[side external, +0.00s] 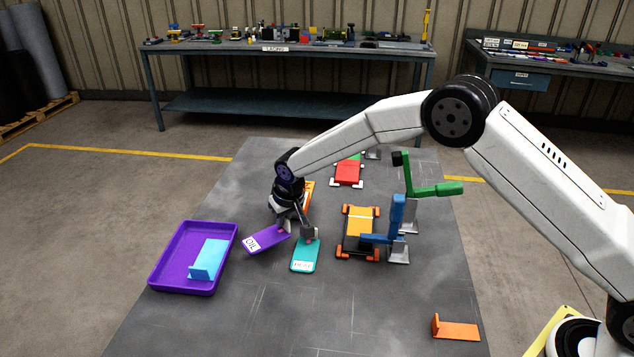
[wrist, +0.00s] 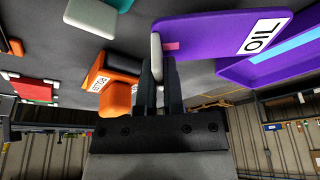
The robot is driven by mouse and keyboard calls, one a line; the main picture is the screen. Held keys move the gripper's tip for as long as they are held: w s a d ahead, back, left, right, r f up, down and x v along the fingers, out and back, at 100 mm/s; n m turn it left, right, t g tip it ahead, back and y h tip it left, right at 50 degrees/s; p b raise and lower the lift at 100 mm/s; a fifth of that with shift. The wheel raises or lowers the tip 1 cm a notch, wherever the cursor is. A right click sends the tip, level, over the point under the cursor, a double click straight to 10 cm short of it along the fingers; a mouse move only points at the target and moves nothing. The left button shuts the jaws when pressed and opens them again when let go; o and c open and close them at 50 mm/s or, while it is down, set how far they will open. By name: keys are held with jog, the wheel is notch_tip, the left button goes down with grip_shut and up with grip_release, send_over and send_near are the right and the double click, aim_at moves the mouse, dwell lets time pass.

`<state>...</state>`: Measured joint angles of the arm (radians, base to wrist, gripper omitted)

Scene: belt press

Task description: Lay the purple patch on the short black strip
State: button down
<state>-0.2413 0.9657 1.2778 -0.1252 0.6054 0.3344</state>
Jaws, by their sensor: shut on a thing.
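The patch is tilted and appears to be just above the grey table, between the purple tray and a teal patch (side external: 305,252). I cannot pick out the short black strip for certain; dark parts show under the yellow-orange plate (side external: 359,228) of an orange-cornered frame.
The purple tray (side external: 158,282) at the left holds a light blue angled piece (side external: 208,259). A blue clamp (side external: 396,222) and a green clamp (side external: 432,189) stand at the right. A red block (side external: 347,172) sits behind. An orange bracket (side external: 457,329) lies front right; the front middle is clear.

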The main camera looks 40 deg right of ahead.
aim_at(283, 228)
jog(key=shift+w+f, duration=0.3)
jog(key=shift+f, duration=1.5)
jog(key=shift+f, duration=0.1)
jog(key=c, duration=0.7)
grip_release()
jog(key=shift+c, duration=0.2)
jog(key=v, duration=1.2)
jog(key=shift+s, duration=0.15)
